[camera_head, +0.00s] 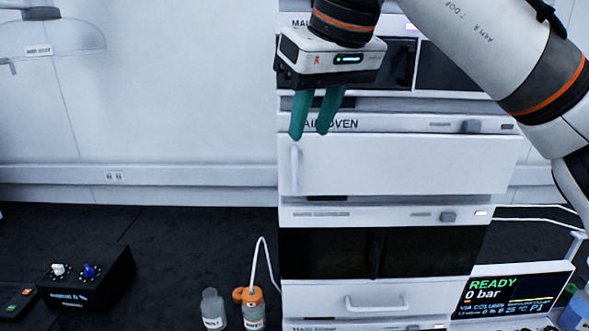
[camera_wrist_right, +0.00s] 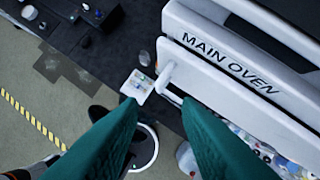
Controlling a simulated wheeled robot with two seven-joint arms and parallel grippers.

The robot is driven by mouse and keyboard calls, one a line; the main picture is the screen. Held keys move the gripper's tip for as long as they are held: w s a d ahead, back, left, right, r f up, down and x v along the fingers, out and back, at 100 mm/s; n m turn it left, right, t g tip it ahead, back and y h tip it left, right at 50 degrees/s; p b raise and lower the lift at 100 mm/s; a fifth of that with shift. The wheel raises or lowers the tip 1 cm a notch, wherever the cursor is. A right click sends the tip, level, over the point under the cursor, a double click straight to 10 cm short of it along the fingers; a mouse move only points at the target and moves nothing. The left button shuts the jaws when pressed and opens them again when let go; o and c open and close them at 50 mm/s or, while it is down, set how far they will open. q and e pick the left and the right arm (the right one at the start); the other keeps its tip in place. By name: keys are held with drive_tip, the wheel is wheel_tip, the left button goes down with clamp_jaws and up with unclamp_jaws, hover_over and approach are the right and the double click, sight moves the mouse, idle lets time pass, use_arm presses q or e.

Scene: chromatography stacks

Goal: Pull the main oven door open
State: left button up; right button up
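The main oven (camera_head: 400,122) is a white module in the stack, labelled on its upper strip. Its white door (camera_head: 400,165) looks shut, with a vertical handle (camera_head: 295,168) at its left edge. My right gripper (camera_head: 309,133) has two green fingers pointing down, spread apart and empty, near the oven's upper left corner above the handle. In the right wrist view the open fingertips (camera_wrist_right: 159,104) frame a gap, with the white handle (camera_wrist_right: 166,77) just beyond it. I see no clear contact. My left gripper is out of view.
More stack modules stand above and below the oven, including a lower drawer with a handle (camera_head: 377,303). Bottles (camera_head: 213,308) stand at the stack's lower left. A display (camera_head: 512,291) reading READY is at lower right. A black knob box (camera_head: 87,279) is at left.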

sight(296, 168)
drive_tip(key=p+x, duration=0.1)
drive_tip(key=x, duration=0.9)
clamp_jaws()
